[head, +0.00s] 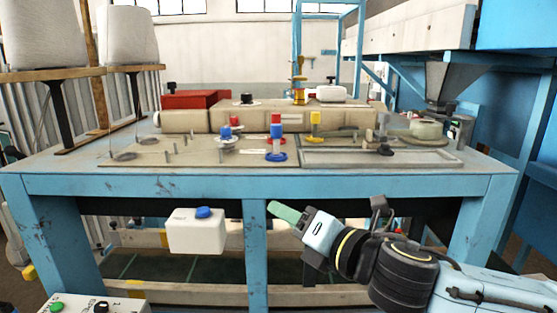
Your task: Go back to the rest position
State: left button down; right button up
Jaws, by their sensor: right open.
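My right arm comes in from the lower right. My right gripper (287,214) shows side-on with pale green fingers pointing left. It is open, and no thing shows between its fingers. It appears in front of the blue table frame, below the tabletop edge, to the right of a white box-like container (197,232) with a blue cap. A clear gap shows between the fingers and that container. My left gripper is not in view.
A blue-framed table (280,185) spans the view, holding a sewing machine (280,117), colored thread guides and a red box (195,99). White thread cones (36,38) stand on the left. A control box (95,304) is at lower left. Blue machinery stands right.

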jog(key=s+d+f+m+g+h, duration=0.1)
jog(key=s+d+f+m+h, duration=0.25)
jog(key=f+m, duration=0.6)
jog(key=s+d+f+m+g+h, duration=0.1)
jog(key=s+d+f+m+h, duration=0.25)
jog(key=f+m, duration=0.6)
jog(key=s+d+f+m+g+h, duration=0.1)
jog(key=s+d+f+m+g, duration=0.3)
jog(key=s, duration=0.3)
jog(key=s+d+f+m+g+h, duration=0.1)
jog(key=s+d+f+m+h, duration=0.1)
jog(key=s+d+f+m, duration=0.4)
jog(key=s+d+f+m+g+h, duration=0.1)
jog(key=s+d+f+m+g, duration=0.25)
jog(key=s, duration=0.45)
notch_tip(320, 180, down, 34)
jog(key=s+b, duration=0.2)
jog(key=b, duration=0.6)
pick_arm(q)
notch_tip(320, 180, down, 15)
jog(key=b, duration=0.7)
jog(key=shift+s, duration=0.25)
pick_arm(e)
jog(key=s+d+f+g, duration=0.1)
jog(key=s+f, duration=0.7)
jog(key=f, duration=0.2)
jog(key=s+d+f+g, duration=0.1)
jog(key=s+f, duration=0.6)
jog(key=f, duration=0.4)
jog(key=shift+s, duration=0.35)
